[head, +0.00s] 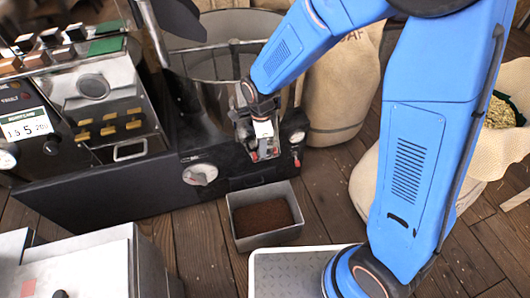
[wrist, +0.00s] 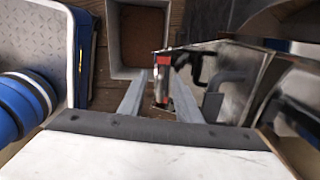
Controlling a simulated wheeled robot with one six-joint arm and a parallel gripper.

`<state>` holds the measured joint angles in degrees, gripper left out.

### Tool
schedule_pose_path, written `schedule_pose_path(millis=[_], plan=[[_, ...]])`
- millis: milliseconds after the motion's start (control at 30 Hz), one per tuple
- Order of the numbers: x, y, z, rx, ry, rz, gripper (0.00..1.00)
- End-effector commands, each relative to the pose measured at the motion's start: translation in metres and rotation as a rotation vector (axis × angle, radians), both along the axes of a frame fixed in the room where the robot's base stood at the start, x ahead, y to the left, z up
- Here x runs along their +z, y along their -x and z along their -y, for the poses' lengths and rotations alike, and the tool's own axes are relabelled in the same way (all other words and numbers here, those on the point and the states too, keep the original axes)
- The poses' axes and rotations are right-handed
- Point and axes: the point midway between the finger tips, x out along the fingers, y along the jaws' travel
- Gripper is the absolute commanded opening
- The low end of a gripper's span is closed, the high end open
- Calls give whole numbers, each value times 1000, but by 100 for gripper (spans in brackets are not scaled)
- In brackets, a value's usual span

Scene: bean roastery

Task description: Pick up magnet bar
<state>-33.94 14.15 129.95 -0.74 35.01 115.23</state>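The magnet bar (wrist: 161,88) appears to be the narrow silver piece with red ends in the wrist view. It sits between the two fingers of my gripper (wrist: 159,80), beside the shiny metal side of the machine. The fingers are apart, and a small gap shows on the left of the bar; contact on the right is unclear. In the head view my gripper (head: 264,153) points down in front of the roaster's round drum. Small red parts show at its fingertips there, but the bar is mostly hidden.
A grey bin (head: 236,226) of dark grounds stands on the wooden floor below my gripper; it also shows in the wrist view (wrist: 115,45). The black machine base (head: 110,190) with a round knob (head: 200,174) is close by. Sacks (head: 340,95) stand behind my arm.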

Motion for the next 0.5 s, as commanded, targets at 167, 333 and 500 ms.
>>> schedule_pose_path(millis=[167, 333, 500], plan=[[0, 0, 0, 0, 0, 0, 31], [0, 0, 0, 0, 0, 1, 0], [0, 0, 0, 0, 0, 0, 0]])
